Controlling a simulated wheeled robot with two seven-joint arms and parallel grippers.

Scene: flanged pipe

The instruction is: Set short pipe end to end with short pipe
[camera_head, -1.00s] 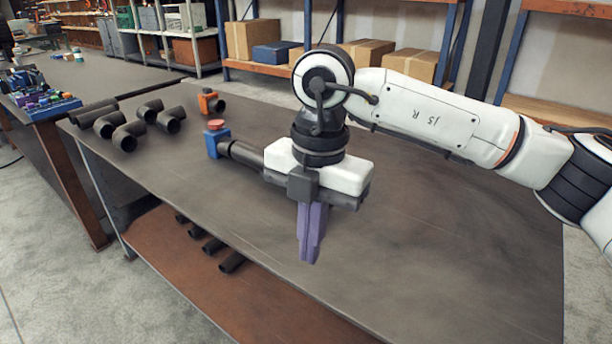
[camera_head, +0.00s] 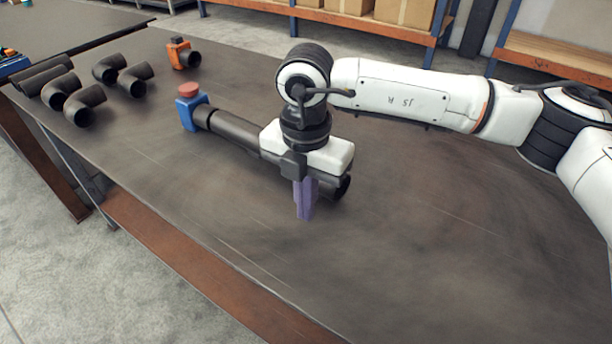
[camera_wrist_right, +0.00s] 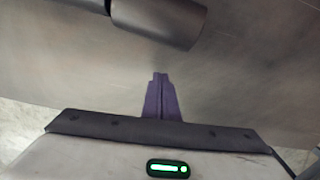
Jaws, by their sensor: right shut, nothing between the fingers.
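A dark pipe run (camera_head: 233,130) lies on the table, its left end at a blue fitting with a red knob (camera_head: 188,104). It passes behind my right gripper, and its open right end (camera_head: 342,187) shows past the gripper. In the right wrist view, a wider pipe piece (camera_wrist_right: 158,20) meets a narrower dark part at the top; whether they are fully seated is unclear. My right gripper (camera_head: 304,215) has purple fingers shut with nothing between them, pointing down on the near side of the pipe. The fingers also show in the wrist view (camera_wrist_right: 160,78). My left gripper is out of view.
Several dark elbow pipes (camera_head: 86,105) lie at the table's far left. An orange fitting with a short dark pipe (camera_head: 183,54) stands behind the blue one. The table's front and right (camera_head: 450,240) are clear. Shelves with boxes stand behind.

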